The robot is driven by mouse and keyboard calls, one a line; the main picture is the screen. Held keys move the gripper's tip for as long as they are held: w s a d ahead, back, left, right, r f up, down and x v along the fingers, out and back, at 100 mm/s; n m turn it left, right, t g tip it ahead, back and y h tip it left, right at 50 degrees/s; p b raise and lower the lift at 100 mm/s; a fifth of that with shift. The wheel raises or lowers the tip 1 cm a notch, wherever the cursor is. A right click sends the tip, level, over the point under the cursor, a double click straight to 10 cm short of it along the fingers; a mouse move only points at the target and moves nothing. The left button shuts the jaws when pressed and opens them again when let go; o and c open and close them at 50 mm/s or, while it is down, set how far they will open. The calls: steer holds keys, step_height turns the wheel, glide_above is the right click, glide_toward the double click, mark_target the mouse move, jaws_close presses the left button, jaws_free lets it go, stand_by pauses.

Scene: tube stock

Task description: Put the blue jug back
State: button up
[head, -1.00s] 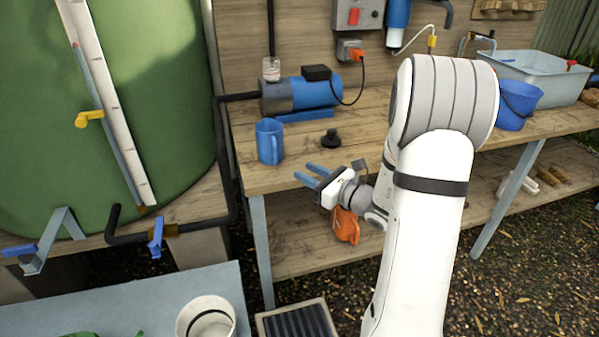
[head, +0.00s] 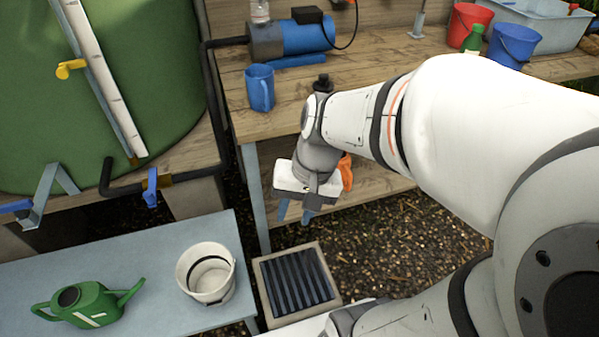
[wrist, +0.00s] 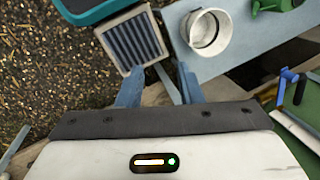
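The blue jug (head: 260,88) stands upright on the wooden workbench (head: 240,125), near its left front corner, beside the blue pump. My gripper (head: 295,212) hangs in front of the bench's front edge, below and to the right of the jug, with its fingers pointing down. In the wrist view the two blue fingers of my gripper (wrist: 158,90) are spread apart with nothing between them. The jug does not show in the wrist view.
A pale blue low table (head: 130,255) holds a white bucket (head: 206,273) and a green watering can (head: 88,305). A grated drain (head: 296,283) lies on the ground. The pump (head: 300,38), a black knob-like part (head: 323,83) and an orange item (head: 346,172) are near my arm.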

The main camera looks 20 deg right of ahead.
steer(key=d+n+h, duration=0.1)
steer(key=d+r+n+t+h, duration=0.1)
steer(key=d+n, duration=0.1)
steer(key=shift+s+r+t+h, duration=0.15)
steer(key=shift+r+t+h, duration=0.15)
steer(key=shift+h, duration=0.1)
steer(key=shift+r, duration=0.1)
